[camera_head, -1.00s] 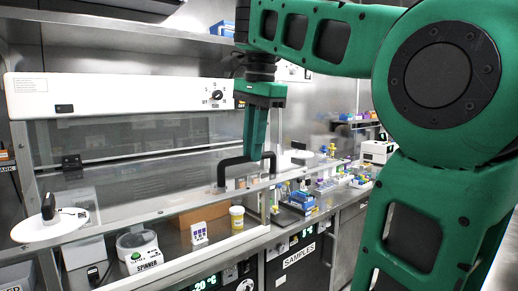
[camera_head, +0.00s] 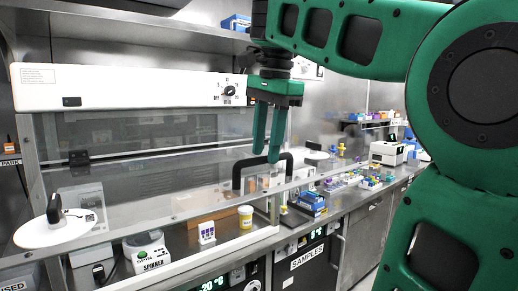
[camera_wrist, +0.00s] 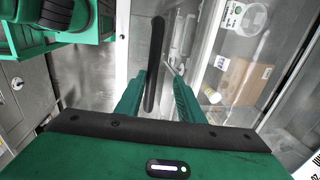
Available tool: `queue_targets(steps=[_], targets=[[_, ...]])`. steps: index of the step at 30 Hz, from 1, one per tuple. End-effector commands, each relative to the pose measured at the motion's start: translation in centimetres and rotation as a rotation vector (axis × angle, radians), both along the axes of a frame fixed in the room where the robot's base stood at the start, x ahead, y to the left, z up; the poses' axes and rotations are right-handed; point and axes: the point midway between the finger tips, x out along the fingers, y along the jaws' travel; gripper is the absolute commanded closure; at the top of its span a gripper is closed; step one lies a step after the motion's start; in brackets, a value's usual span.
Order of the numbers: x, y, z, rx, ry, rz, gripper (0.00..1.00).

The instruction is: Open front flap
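The front flap (camera_head: 150,205) is a clear panel on the front of the hood, slanting outward. Its black bar handle (camera_head: 284,158) stands near its right end. My gripper (camera_head: 267,158) points down at the handle from above, its two fingers apart. In the wrist view the handle (camera_wrist: 156,45) runs lengthwise between the open fingers (camera_wrist: 159,75), closer to the left one. I cannot tell whether a finger touches it. The flap's glass shows at the right of the wrist view (camera_wrist: 215,50).
Behind the flap are a yellow-lidded jar (camera_head: 245,217), a small white rack (camera_head: 207,232) and a spinner (camera_head: 146,250). A white disc with a black knob (camera_head: 56,228) is at left. Blue racks and tubes (camera_head: 310,203) stand on the counter to the right.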

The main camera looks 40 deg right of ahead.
Motion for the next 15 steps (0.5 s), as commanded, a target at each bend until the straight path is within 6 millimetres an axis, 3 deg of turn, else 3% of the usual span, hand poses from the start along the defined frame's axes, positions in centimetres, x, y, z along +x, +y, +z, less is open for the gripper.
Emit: queue_targets(steps=[15], targets=[[-0.22, -0.02, 0.32, 0.001, 0.000, -0.002, 0.67]])
